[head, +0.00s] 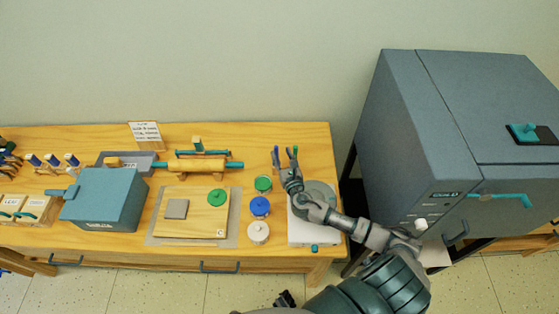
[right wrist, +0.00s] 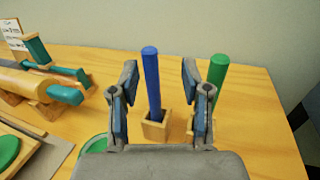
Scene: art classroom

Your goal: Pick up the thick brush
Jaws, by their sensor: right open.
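Two upright brush-like handles stand in small wooden holders at the back right of the table: a blue one (right wrist: 151,85) and a green one (right wrist: 217,80). In the head view they show as the blue handle (head: 276,157) and the green handle (head: 294,155). I cannot tell for certain which is the thick brush. My right gripper (right wrist: 159,85) is open and empty. In the right wrist view the blue handle shows between its fingers, and the green one is just right of the right finger. A small dark part at the bottom of the head view may be my left gripper (head: 286,298).
Green (head: 263,184), blue (head: 260,206) and white (head: 258,232) jars stand left of my right arm. A white device (head: 300,235) lies beneath it. A clay board (head: 171,228), rolling pin (head: 200,165) and blue box (head: 103,200) are further left. A large grey kiln (head: 410,130) stands right.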

